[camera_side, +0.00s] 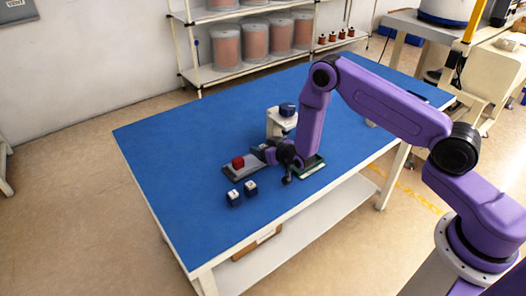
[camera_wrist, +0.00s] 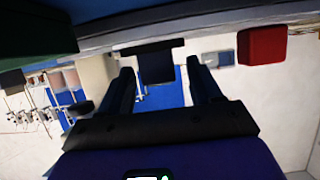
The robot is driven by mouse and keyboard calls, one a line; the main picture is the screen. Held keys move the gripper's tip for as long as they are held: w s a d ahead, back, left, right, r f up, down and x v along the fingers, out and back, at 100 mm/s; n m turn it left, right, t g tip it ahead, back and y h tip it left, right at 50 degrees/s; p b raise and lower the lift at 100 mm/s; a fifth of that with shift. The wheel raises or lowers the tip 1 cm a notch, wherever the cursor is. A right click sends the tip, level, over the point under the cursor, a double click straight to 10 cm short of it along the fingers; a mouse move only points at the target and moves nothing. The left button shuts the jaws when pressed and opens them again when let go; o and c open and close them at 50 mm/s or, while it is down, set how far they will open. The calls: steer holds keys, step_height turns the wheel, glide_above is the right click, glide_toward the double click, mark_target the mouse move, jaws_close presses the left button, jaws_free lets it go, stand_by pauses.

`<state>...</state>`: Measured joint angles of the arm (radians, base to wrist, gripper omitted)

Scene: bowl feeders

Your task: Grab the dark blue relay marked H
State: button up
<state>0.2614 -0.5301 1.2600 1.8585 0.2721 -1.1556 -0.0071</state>
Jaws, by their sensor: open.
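My gripper (camera_side: 268,154) is low over the table and points left, level, beside a grey plate (camera_side: 229,172). In the wrist view its two fingers (camera_wrist: 162,75) are apart, with a dark block (camera_wrist: 155,67) showing between them, apparently at the plate's edge. I cannot tell whether the fingers touch it, and no letter shows on it. Two dark blue relays with pale marked tops, one (camera_side: 233,198) and another (camera_side: 251,187), stand on the table in front of the plate. Their marks are too small to read.
A red block (camera_side: 238,162) sits on the grey plate; it also shows in the wrist view (camera_wrist: 262,46). A white stand (camera_side: 281,124) with a dark blue top (camera_side: 287,109) is behind my gripper. A green-edged tray (camera_side: 312,169) lies under my wrist. The table's left side is clear.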

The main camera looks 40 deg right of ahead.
steer(key=c, duration=1.1)
steer(key=shift+c, duration=0.2)
steer(key=shift+r, duration=0.1)
steer(key=shift+r, duration=0.85)
steer(key=s+d+r, duration=0.1)
steer(key=s+r, duration=1)
steer(key=s, duration=0.2)
steer(key=shift+s, duration=0.4)
steer(key=shift+d+r, duration=0.1)
steer(key=shift+d, duration=0.05)
